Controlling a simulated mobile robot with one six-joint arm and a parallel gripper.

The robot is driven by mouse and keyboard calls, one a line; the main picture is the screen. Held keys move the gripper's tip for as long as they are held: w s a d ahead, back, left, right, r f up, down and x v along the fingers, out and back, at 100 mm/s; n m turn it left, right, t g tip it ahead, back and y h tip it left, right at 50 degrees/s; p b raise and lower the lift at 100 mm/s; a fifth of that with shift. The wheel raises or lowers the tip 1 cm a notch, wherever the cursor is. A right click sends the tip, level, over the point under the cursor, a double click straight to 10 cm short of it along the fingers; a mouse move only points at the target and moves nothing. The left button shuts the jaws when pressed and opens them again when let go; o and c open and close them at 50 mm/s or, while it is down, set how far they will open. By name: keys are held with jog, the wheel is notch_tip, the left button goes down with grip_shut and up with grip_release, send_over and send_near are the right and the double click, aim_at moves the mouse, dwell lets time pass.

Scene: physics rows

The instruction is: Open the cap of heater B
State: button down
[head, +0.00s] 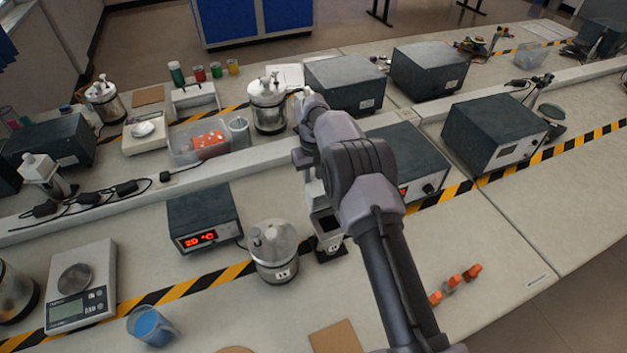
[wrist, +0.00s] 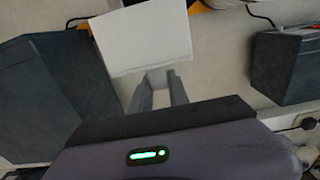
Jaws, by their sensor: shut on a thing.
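In the wrist view the two fingers of my gripper (wrist: 159,88) close on a small light grey piece at the near edge of a flat white panel (wrist: 143,38). The panel looks like the cap, but I cannot read a letter on it. In the head view a small white device on a black base (head: 331,245), likely the heater, stands just below my arm's end. My arm hides its upper back part and the fingertips. I cannot tell how far the cap is raised.
A metal vessel (head: 275,252) stands close to the left of the device. A dark controller box reading 20 °C (head: 204,218) is farther left, and another dark box (head: 400,160) sits behind to the right. Orange pieces (head: 455,284) lie at the front right.

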jog(key=shift+f, duration=0.2)
dwell(0.3)
jog(key=c, duration=1.2)
grip_release()
jog(key=shift+c, duration=0.2)
notch_tip(320, 180, up, 18)
jog(key=p, duration=0.3)
jog(key=shift+f, duration=0.2)
jog(key=shift+w+f, duration=0.1)
jog(key=shift+c, duration=0.6)
jog(key=shift+t, duration=0.5)
jog(key=a+f, duration=0.1)
jog(key=w+a+f, duration=0.1)
jog(key=f, duration=0.1)
jog(key=a+f, duration=0.1)
jog(key=shift+w+a+f, duration=0.15)
jog(key=shift+w+a, duration=0.15)
jog(key=shift+a, duration=0.05)
grip_shut()
notch_tip(320, 180, down, 8)
jog(key=s+d+b, duration=0.1)
jog(key=s+b, duration=0.1)
jog(key=shift+s+d+f, duration=0.2)
jog(key=shift+s, duration=0.2)
